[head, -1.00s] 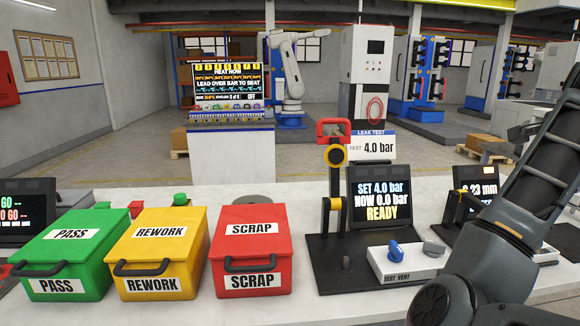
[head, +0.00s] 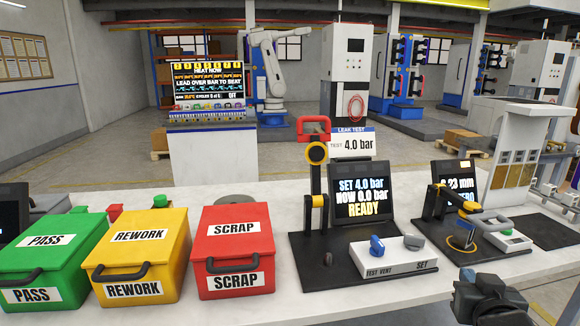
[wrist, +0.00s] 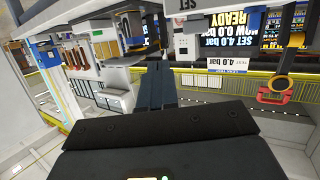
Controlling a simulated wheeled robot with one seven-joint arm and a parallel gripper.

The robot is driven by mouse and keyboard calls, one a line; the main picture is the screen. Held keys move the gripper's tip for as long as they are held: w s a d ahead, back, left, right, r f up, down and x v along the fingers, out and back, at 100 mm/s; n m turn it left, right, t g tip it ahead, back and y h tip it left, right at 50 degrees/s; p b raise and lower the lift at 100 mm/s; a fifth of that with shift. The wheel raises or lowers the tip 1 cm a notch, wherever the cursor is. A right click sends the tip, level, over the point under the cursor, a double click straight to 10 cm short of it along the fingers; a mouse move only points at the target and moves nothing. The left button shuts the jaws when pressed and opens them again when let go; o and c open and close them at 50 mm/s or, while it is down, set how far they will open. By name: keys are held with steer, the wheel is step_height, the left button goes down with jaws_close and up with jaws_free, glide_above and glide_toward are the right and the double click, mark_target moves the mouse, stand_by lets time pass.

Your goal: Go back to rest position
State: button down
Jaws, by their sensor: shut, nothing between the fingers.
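My gripper (wrist: 155,84) shows in the wrist view, its two dark fingers together and empty. It is clear of everything on the bench, and the wrist view is upside down. In the head view only a dark part of my arm shows at the lower right, and the fingers are out of sight there. The leak test station (head: 299,252) stands on the white bench (head: 300,302) and its screen (head: 361,198) reads SET 4.0 bar, NOW 0.0 bar, READY.
Lidded green PASS (head: 45,262), yellow REWORK (head: 139,254) and red SCRAP (head: 234,249) boxes stand at the left of the bench. A gauge station (head: 428,232) with a mm screen is right of the leak tester. Bare bench front lies before the leak tester.

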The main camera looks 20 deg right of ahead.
steer(key=s+a+f+n+t+y, duration=0.1)
steer(key=s+a+f+n+y, duration=0.2)
steer(key=s+a, duration=0.4)
steer(key=s+a+f+n+t+y, duration=0.2)
steer(key=s+a+f+n+y, duration=0.15)
steer(key=s+a, duration=0.4)
steer(key=s+a+r+y, duration=0.3)
steer(key=s+a+r, duration=0.1)
steer(key=s+a, duration=0.8)
steer(key=shift+s+n, duration=0.45)
steer(key=shift+s, duration=0.6)
steer(key=shift+a, duration=0.1)
stand_by(0.8)
